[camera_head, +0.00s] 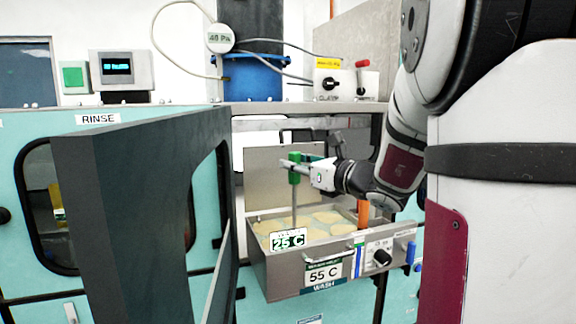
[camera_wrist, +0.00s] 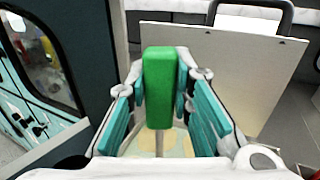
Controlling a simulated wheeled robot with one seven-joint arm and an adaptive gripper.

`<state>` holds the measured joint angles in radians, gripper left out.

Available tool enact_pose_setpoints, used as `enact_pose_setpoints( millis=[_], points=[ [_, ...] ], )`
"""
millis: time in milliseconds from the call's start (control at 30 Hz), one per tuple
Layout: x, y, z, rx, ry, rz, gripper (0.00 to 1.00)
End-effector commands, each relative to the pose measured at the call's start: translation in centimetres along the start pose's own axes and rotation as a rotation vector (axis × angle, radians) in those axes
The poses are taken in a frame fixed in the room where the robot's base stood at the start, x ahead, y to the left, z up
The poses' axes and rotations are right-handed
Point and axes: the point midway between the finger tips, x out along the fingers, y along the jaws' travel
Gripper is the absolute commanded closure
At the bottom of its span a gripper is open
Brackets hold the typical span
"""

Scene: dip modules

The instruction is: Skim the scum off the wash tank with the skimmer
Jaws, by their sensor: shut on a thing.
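The wash tank (camera_head: 275,277) is an open metal box with a WASH label, a 55 C label and a 25 C display. Pale tan scum patches (camera_head: 327,217) cover much of the liquid in it. My gripper (camera_head: 296,168) is above the tank, shut on the skimmer's green handle (camera_head: 294,174). The green handle also shows upright between the teal finger pads in the wrist view (camera_wrist: 160,88). The skimmer's thin shaft runs down from the handle towards the tank's liquid. Its lower end is hidden, so I cannot tell how deep it sits.
A dark open door (camera_head: 150,220) stands close on the left, near the tank. A raised metal lid (camera_wrist: 235,75) stands behind the tank. An orange upright part (camera_head: 363,214) is at the tank's right end. A shelf with a blue container (camera_head: 254,77) is overhead.

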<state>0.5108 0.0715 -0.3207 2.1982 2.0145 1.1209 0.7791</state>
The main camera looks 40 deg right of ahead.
Motion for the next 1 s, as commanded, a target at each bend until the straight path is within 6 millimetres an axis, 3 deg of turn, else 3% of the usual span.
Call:
enact_pose_setpoints(
  millis=[1000],
  points=[
    [-2.0, -4.7, 0.1, 0.000, -0.001, 0.000, 1.00]
  ],
)
